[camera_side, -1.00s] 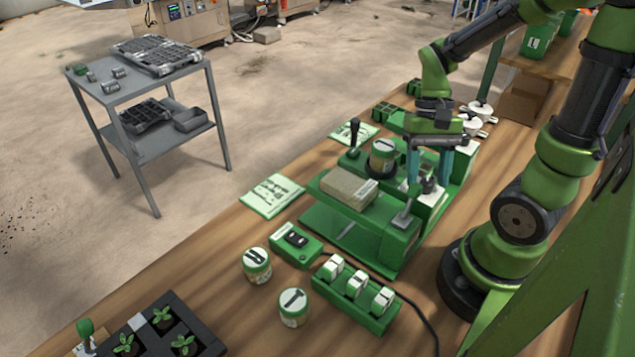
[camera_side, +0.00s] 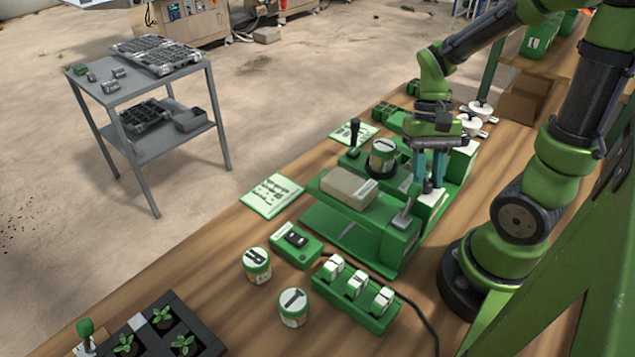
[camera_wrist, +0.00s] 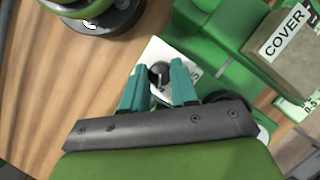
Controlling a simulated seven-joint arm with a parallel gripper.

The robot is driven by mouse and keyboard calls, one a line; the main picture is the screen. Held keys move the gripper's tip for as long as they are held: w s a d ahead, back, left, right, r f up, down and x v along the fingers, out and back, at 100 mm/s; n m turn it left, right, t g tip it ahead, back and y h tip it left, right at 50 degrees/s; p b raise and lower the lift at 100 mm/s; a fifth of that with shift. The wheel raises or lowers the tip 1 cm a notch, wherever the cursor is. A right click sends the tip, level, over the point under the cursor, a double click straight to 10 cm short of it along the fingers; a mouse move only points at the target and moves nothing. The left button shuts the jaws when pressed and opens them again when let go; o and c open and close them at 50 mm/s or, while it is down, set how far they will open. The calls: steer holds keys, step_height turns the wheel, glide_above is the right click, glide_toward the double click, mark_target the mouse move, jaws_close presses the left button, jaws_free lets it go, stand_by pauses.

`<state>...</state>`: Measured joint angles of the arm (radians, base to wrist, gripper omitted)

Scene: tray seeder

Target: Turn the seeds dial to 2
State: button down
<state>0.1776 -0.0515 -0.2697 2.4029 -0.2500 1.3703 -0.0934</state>
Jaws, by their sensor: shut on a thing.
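The seeds dial is a dark round knob (camera_wrist: 158,71) on a white plate (camera_wrist: 151,51), whose lettering is partly hidden and ends in "DS". My gripper (camera_wrist: 159,77) has its teal fingers on either side of the knob and is shut on it. In the side view my gripper (camera_side: 427,184) points down over the white dial plate (camera_side: 432,198) on the green seeder (camera_side: 398,238). The fingers hide most of the knob there. The dial's numbers and its setting cannot be read.
A beige block labelled COVER (camera_wrist: 283,38) sits on the seeder close to the dial. A lever (camera_side: 403,215) rises at the seeder's near end. A jar (camera_side: 383,155) stands behind.

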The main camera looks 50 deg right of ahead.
steer(key=shift+n, duration=0.3)
steer(key=n+h, duration=0.1)
steer(key=n, duration=0.1)
steer(key=n+g+h, duration=0.1)
steer(key=n, duration=0.2)
steer(key=shift+w+a+n, duration=0.1)
steer(key=shift+n, duration=0.2)
steer(key=n+h, duration=0.1)
steer(key=n, duration=0.1)
steer(key=n+h, duration=0.1)
steer(key=n, duration=0.2)
steer(key=shift+a, duration=0.15)
steer(key=c, duration=0.9)
jaws_free()
steer(key=shift+o, duration=0.2)
steer(key=v, duration=1.7)
steer(key=shift+w, duration=0.3)
steer(key=shift+f, duration=0.1)
